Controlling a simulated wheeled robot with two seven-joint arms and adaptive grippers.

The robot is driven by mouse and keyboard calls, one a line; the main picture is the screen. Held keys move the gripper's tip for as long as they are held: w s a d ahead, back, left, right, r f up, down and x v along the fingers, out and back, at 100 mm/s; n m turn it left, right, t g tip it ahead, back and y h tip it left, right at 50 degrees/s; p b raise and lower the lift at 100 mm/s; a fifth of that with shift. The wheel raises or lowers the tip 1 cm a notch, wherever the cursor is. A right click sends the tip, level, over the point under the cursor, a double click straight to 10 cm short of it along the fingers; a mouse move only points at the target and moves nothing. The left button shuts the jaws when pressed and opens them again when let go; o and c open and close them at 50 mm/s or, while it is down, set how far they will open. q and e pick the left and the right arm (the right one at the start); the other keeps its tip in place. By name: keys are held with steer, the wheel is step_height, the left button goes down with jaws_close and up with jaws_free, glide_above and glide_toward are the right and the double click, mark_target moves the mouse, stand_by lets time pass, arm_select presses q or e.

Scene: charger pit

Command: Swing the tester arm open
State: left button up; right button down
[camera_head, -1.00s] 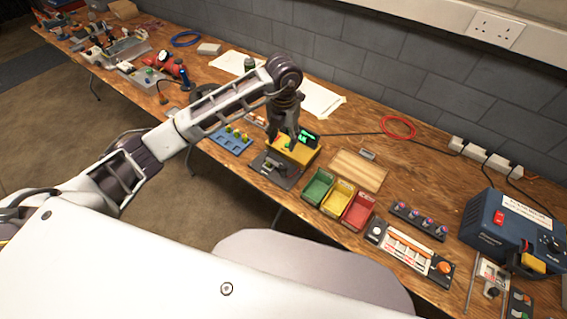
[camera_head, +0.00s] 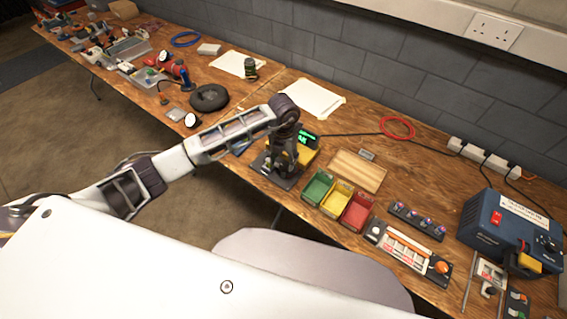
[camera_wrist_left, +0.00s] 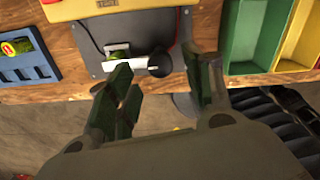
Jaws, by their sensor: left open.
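The tester is a yellow box (camera_head: 306,155) with a lit green display (camera_head: 305,138), and a dark grey plate (camera_head: 287,183) at its front. In the left wrist view, the plate (camera_wrist_left: 95,68) carries a pale arm (camera_wrist_left: 136,63) with a black round knob (camera_wrist_left: 158,62) at its right end. A green piece lies by the pale arm's left part. My left gripper (camera_head: 284,172) hangs over the plate and hides much of it in the head view. My right gripper is not in view.
Green (camera_head: 318,187), yellow (camera_head: 337,199) and red (camera_head: 358,212) bins stand just right of the tester. A blue tray (camera_wrist_left: 25,62) lies to its left. A wooden block (camera_head: 357,171) lies behind the bins. The table's front edge is close below the plate.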

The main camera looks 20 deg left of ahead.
mark_target(283, 166)
arm_select(q)
steer(key=shift+f, duration=1.55)
jaws_close()
